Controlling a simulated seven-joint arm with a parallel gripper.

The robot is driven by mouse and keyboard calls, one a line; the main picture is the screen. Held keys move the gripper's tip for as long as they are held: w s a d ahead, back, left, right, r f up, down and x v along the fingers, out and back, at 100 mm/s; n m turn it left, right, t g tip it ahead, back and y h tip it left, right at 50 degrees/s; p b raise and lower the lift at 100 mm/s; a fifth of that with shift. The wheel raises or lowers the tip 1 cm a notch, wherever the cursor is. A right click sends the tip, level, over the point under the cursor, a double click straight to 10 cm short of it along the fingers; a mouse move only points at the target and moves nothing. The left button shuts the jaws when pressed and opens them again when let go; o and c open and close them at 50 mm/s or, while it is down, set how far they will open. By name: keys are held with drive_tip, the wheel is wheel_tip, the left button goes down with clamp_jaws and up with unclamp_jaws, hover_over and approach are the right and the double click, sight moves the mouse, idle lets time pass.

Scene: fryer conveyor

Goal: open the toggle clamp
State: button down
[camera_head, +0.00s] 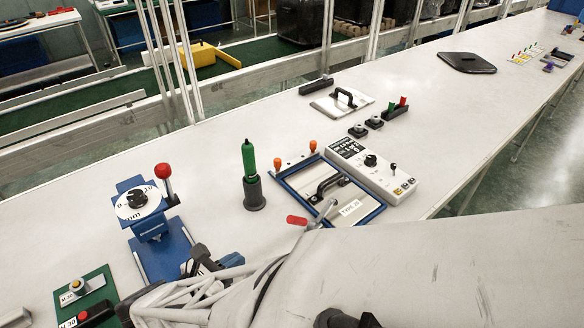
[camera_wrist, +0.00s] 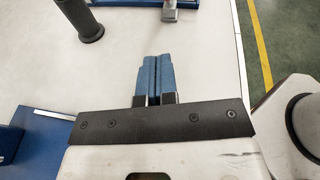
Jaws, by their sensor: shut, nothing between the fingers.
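The toggle clamp shows as a red-gripped lever (camera_head: 297,220) with a metal rod at the near corner of the blue frame (camera_head: 375,213). The red grip points left, out over the table; I cannot tell the clamp's exact state. Its end also shows as a grey and reddish piece at the top edge of the wrist view (camera_wrist: 170,12). My gripper (camera_wrist: 156,60) has its two blue fingers together, empty, and points toward this piece with a gap between them. In the head view my arm covers much of the area around the gripper.
A green-handled tool stands in a black holder (camera_head: 254,195), left of my fingers in the wrist view (camera_wrist: 80,20). A blue dial device (camera_head: 140,205) with a red-knobbed lever (camera_head: 163,172) stands left. A white control panel (camera_head: 370,165) adjoins the frame. Bare white table lies between holder and frame.

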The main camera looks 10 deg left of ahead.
sight(297, 221)
drive_tip(key=shift+s+f+m, duration=0.25)
drive_tip(key=shift+s+m, duration=0.05)
drive_tip(key=shift+s, duration=0.25)
drive_tip(key=shift+w+d, duration=0.1)
drive_tip(key=shift+x, duration=4.7)
drive_tip(key=shift+w+d+r, duration=0.1)
drive_tip(key=shift+w+d, duration=0.15)
drive_tip(key=shift+d, duration=0.05)
drive_tip(key=shift+w+d+r, duration=0.4)
drive_tip(key=shift+w+r, duration=0.05)
drive_tip(key=shift+w, duration=0.2)
drive_tip(key=shift+w+d+r, duration=0.4)
drive_tip(key=shift+w+r, duration=0.1)
drive_tip(key=shift+w, duration=0.15)
drive_tip(key=shift+r, duration=0.2)
